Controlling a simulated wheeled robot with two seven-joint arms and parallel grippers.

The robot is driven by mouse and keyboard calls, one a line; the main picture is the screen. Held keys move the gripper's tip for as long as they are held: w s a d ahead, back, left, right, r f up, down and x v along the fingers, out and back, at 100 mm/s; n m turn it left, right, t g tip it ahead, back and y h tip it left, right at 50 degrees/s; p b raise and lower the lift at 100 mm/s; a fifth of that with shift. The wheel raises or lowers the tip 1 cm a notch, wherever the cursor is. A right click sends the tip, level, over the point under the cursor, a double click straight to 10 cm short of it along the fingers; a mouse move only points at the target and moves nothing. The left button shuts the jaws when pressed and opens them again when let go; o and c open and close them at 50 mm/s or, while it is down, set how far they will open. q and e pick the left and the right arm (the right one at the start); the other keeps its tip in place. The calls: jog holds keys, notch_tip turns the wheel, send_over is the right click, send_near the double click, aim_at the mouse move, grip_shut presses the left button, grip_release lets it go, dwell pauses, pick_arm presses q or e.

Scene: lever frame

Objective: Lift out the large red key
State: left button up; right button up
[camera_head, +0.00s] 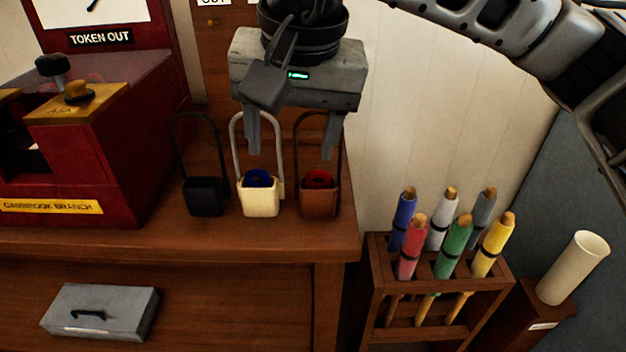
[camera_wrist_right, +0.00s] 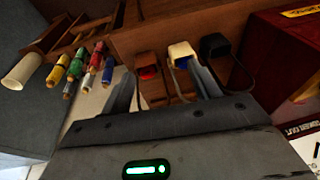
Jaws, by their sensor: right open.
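A red piece (camera_head: 318,178) sits in the brown pouch (camera_head: 319,204) with a tall hoop handle, at the right end of the pouch row on the wooden desk. Only its top shows, so I cannot tell its full shape. It also shows in the right wrist view (camera_wrist_right: 148,72), between the fingers in the picture. My right gripper (camera_head: 292,150) is open and empty, fingers pointing down, above the cream and brown pouches. One finger overlaps the brown pouch's hoop in the head view; I cannot tell whether they touch. My left gripper is not in view.
A cream pouch (camera_head: 260,201) with a blue piece and a black pouch (camera_head: 204,197) stand left of the brown one, both with hoops. A red machine (camera_head: 135,150) stands further left. A rack (camera_head: 376,270) of rolled flags stands right, beyond the desk edge.

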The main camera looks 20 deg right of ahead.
jog(key=w+d+r+t+h, duration=0.2)
jog(key=w+d, duration=0.1)
send_over(318, 172)
jog(key=s+a, duration=0.1)
jog(key=s, duration=0.2)
notch_tip(318, 172, down, 9)
jog(key=shift+g, duration=0.3)
jog(key=shift+w+x, duration=0.15)
jog(key=shift+x, duration=1.15)
jog(key=shift+w+x, duration=0.15)
jog(key=shift+x, duration=1.2)
jog(key=shift+d+r, duration=0.15)
jog(key=shift+r, duration=0.05)
jog(key=c, duration=1.1)
